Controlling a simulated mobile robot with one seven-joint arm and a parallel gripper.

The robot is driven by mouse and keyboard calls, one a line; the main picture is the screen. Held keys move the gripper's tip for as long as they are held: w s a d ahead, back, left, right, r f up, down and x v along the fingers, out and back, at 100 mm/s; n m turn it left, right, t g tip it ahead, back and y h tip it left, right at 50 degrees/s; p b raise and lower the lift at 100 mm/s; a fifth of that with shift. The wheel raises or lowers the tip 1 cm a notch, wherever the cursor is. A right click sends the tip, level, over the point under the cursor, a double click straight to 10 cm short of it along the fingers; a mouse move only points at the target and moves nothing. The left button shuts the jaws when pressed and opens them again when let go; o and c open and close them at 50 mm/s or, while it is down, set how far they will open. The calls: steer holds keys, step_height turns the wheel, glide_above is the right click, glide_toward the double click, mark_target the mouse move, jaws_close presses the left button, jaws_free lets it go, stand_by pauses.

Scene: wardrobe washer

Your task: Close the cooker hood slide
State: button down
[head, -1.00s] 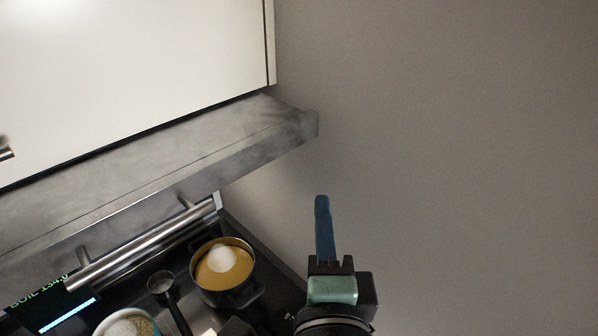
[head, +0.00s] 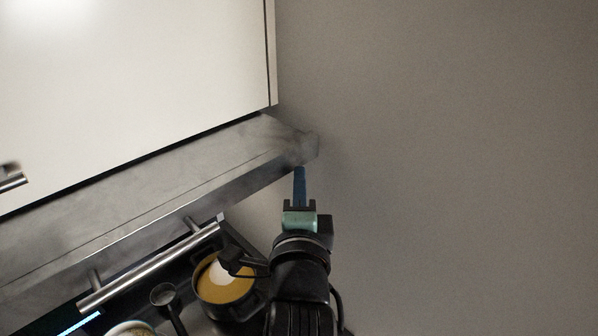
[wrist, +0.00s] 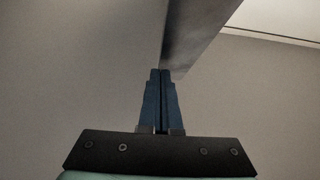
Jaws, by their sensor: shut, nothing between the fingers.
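The cooker hood slide (head: 150,195) is a grey metal panel sticking out below the white cabinet, with a long front edge. In the wrist view the slide (wrist: 192,35) runs up from just beyond my fingertips. My gripper (head: 299,170) is shut and empty, its blue fingers pointing up at the right end of the slide's front edge. The fingertips (wrist: 160,72) overlap the slide's lower edge in the wrist view. I cannot tell whether they touch it.
A white cabinet (head: 130,80) is above the slide. A metal bar handle (head: 150,265) runs below it. A pot with yellow contents (head: 222,284) and a ladle-like utensil (head: 163,295) are at the lower left. The plain wall (head: 450,170) at right is clear.

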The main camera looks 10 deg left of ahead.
stand_by(0.3)
steer(key=w+a+b, duration=0.2)
steer(key=a, duration=0.1)
steer(key=w+a+b, duration=0.2)
steer(key=w+a, duration=0.1)
steer(key=a, duration=0.1)
steer(key=w+a+b, duration=0.2)
steer(key=w+a, duration=0.1)
steer(key=a, duration=0.1)
steer(key=shift+w+r, duration=0.1)
steer(key=shift+w, duration=0.05)
